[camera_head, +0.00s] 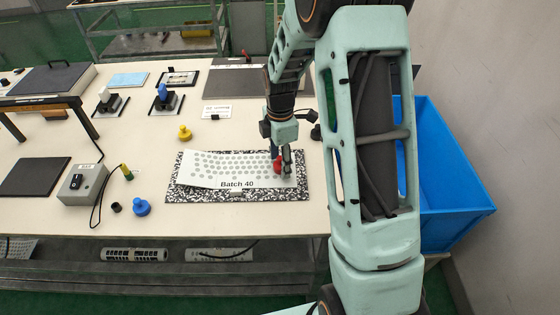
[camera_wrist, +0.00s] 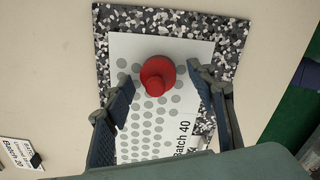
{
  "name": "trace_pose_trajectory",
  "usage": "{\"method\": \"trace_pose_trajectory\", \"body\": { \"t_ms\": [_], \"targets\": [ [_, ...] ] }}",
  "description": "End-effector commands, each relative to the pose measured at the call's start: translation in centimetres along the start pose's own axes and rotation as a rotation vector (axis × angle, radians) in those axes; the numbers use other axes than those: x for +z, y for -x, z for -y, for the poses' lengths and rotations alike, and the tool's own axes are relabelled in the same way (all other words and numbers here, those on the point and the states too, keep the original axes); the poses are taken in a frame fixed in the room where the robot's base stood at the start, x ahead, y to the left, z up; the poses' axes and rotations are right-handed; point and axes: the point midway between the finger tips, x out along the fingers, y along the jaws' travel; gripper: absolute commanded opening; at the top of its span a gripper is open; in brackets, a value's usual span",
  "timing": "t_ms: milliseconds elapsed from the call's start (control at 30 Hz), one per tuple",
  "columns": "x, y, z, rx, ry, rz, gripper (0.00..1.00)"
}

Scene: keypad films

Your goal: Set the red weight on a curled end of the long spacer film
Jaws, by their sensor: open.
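The long spacer film (camera_head: 236,177), white with rows of grey dots and marked "Batch 40", lies on a black-and-white speckled mat (camera_head: 250,196). Its left end appears curled up in the head view. The red weight (camera_head: 277,165) is at the film's right end. In the wrist view the red weight (camera_wrist: 158,76) appears upright on the film (camera_wrist: 122,46), near its end edge. My gripper (camera_head: 284,160) is open, and its fingers (camera_wrist: 163,92) stand on either side of the weight with gaps. The gripper partly hides the weight in the head view.
A yellow weight (camera_head: 184,132) stands behind the mat, and a blue weight (camera_head: 141,207) stands front left. A grey switch box (camera_head: 83,184) with a cable is at left. A blue bin (camera_head: 440,180) is beyond the table's right side. Bare tabletop surrounds the mat's left side.

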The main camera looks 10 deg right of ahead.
Motion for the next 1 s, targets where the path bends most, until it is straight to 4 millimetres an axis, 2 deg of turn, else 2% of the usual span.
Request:
{"method": "trace_pose_trajectory", "body": {
  "t_ms": [167,400,600,767,1000],
  "targets": [
    [0.1,2.6,-0.2,0.006,-0.001,0.002,0.51],
    [0.1,7.8,-0.2,0.007,0.0,0.002,0.51],
    [0.1,10.8,-0.1,0.005,-0.001,0.001,0.51],
    [0.0,11.8,0.0,0.002,-0.001,0.0,0.51],
    [0.0,11.8,0.0,0.002,0.0,0.0,0.51]
  ]
}}
